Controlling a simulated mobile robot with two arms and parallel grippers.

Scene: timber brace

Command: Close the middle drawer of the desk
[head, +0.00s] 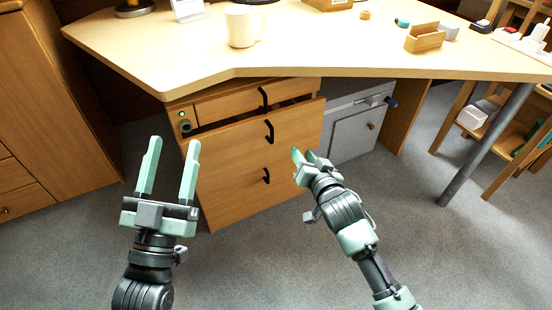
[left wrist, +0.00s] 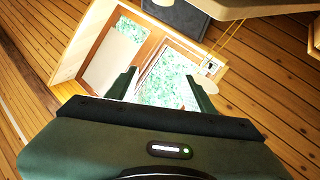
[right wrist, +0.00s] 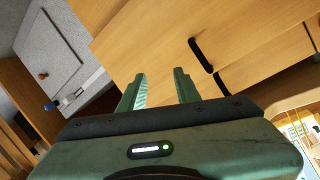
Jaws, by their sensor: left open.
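The desk (head: 165,65) has a wooden drawer unit under its top. The middle drawer (head: 225,142) is pulled out, with a dark gap above its front edge and a black handle (head: 268,131). The top drawer (head: 225,104) above it sits further back. My right gripper (head: 305,154) is open and empty, near the right side of the drawer front; I cannot tell if it touches. Drawer fronts fill much of the right wrist view (right wrist: 150,45). My left gripper (head: 174,142) is open and empty, left of the drawer unit, pointing up. The left wrist view shows no drawer.
A white mug (head: 240,27) and a small wooden box (head: 424,38) stand on the desk top. A grey cabinet (head: 352,130) is right of the drawers. A wooden cabinet (head: 45,110) stands at the left. A metal desk leg (head: 487,145) is at the right. Grey floor in front is clear.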

